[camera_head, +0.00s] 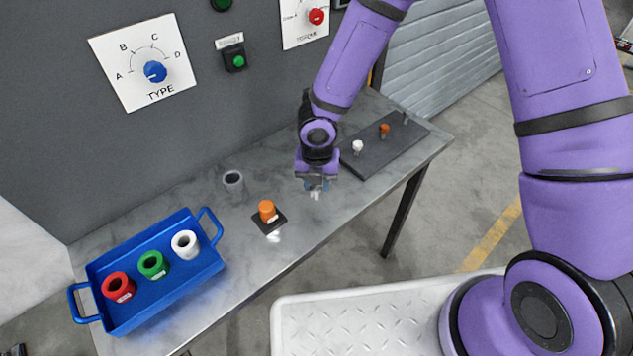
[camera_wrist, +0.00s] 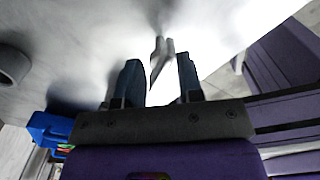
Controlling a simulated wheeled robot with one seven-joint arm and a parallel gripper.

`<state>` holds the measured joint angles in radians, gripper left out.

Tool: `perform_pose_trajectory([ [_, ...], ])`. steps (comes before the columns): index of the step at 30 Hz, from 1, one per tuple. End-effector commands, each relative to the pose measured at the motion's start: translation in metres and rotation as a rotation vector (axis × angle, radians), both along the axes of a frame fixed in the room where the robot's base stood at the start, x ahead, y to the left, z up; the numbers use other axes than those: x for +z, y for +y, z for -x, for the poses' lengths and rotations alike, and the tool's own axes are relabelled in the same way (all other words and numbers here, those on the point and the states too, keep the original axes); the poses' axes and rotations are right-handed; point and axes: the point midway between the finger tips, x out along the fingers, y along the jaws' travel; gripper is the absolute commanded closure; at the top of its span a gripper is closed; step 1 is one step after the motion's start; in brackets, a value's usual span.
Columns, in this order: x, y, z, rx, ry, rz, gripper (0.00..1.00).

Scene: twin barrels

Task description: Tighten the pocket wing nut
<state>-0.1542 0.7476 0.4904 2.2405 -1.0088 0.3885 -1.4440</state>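A small pale, wing-shaped piece (camera_head: 316,195), which looks like a wing nut, shows just below my gripper (camera_head: 317,184) in the head view. In the wrist view the piece (camera_wrist: 160,58) appears between the two dark fingers of my gripper (camera_wrist: 158,80), near their tips. There are visible gaps on both sides, so the fingers are open. Whether the piece is seated on anything is hidden by glare and blur. Another small white piece (camera_head: 274,237) lies in front of an orange cylinder (camera_head: 267,210) on a dark square base. I cannot tell which piece is the pocket one.
A blue tray (camera_head: 165,300) holds red, green and white rings at the left of the metal table (camera_head: 230,300). A grey ring (camera_head: 234,182) stands behind the orange cylinder. A dark board (camera_head: 400,150) with small posts lies right of my gripper. A grey panel (camera_head: 60,130) rises behind.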

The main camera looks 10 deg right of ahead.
Motion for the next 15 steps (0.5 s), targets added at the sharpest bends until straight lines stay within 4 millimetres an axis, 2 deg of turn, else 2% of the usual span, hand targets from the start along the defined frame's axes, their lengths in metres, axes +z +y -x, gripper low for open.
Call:
perform_pose_trajectory([
  [3,-0.0003,-0.0004,-0.0001,0.221,0.002,-0.001,0.66],
  [5,-0.0002,-0.0001,-0.0001,0.283,0.001,0.0,0.66],
  [15,0.0038,0.0003,-0.0002,0.293,-0.001,-0.001,0.66],
])
